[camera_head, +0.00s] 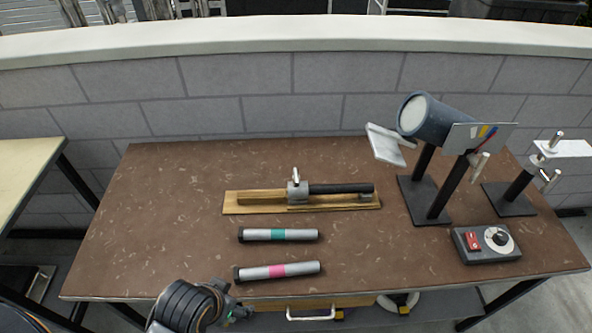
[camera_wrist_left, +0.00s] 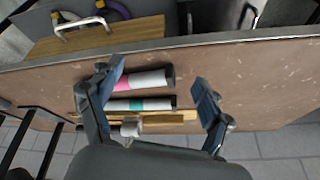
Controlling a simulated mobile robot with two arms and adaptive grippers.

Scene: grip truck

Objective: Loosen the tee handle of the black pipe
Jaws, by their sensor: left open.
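The black pipe (camera_head: 340,188) lies along a wooden board (camera_head: 235,209) in the middle of the brown table. Its left end meets a grey metal clamp block (camera_head: 297,193), from which the tee handle (camera_head: 296,175) sticks up. In the left wrist view, the clamp and handle (camera_wrist_left: 131,128) show only partly above my gripper's body, beside the board (camera_wrist_left: 185,116). My left gripper (camera_head: 238,308) is at the table's front edge, well short of the pipe. The left wrist view shows its fingers (camera_wrist_left: 158,88) spread and empty. My right gripper is out of view.
Two grey tubes, one with a green band (camera_head: 279,235) and one with a pink band (camera_head: 279,270), lie between my left gripper and the board. A lamp-like cylinder on stands (camera_head: 435,118) and a control box (camera_head: 487,244) occupy the right. The table's left side is clear.

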